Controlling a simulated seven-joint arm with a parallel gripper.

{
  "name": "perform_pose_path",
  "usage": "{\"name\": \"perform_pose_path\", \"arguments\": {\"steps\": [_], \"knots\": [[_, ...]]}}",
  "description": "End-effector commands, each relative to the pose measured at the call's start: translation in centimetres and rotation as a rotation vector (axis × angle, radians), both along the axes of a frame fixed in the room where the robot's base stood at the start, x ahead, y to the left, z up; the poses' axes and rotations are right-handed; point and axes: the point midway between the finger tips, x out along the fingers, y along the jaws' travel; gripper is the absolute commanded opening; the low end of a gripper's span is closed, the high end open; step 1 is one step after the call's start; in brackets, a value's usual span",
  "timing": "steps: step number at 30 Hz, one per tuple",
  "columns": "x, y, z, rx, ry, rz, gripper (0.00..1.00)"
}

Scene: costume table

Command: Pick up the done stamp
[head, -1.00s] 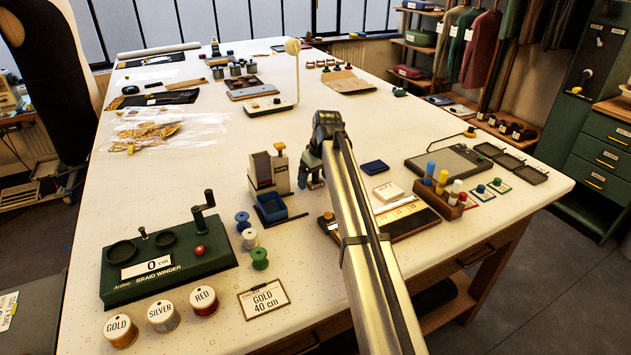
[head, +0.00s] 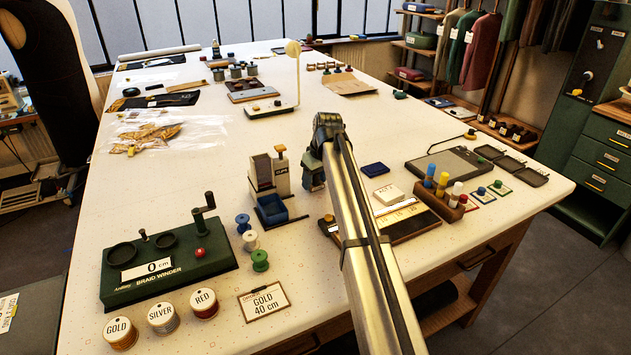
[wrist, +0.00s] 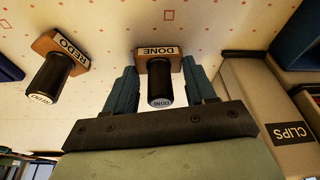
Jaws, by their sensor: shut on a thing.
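The done stamp (wrist: 158,82), with a dark handle, a brown base and a DONE label, is in the wrist view between the two blue fingers of my gripper (wrist: 161,88). The gripper is shut on it. I cannot tell whether its base touches the table. The redo stamp (wrist: 57,68), of similar shape, stands apart to the left in the wrist view. In the head view my gripper (head: 312,176) is partly behind my arm, and both stamps are hidden there.
The clips dispenser (head: 266,175) with a blue tray (head: 277,208) stands close left of my gripper; it also shows at the right of the wrist view (wrist: 280,120). A blue pad (head: 375,169) and a rack of colored pegs (head: 446,200) lie right. The table (head: 215,175) has free room behind.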

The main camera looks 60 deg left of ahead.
Motion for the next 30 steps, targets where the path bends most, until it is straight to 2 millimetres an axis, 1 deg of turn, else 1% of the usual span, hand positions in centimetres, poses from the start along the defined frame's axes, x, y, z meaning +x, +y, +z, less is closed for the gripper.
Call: {"name": "perform_pose_path", "arguments": {"steps": [5, 12, 18, 21, 24, 30], "knots": [[0.0, 0.1, 1.6, 0.001, 0.000, 0.000, 0.25], [0.0, 0.1, 5.9, 0.001, 0.001, -0.001, 0.25], [0.0, 0.1, 8.7, 0.000, 0.002, 0.000, 0.25], [0.0, 0.1, 9.4, -0.001, 0.002, 0.000, 0.25], [0.0, 0.1, 9.8, -0.001, 0.002, 0.000, 0.25], [0.0, 0.0, 9.9, -0.003, 0.003, 0.000, 0.25]]}}
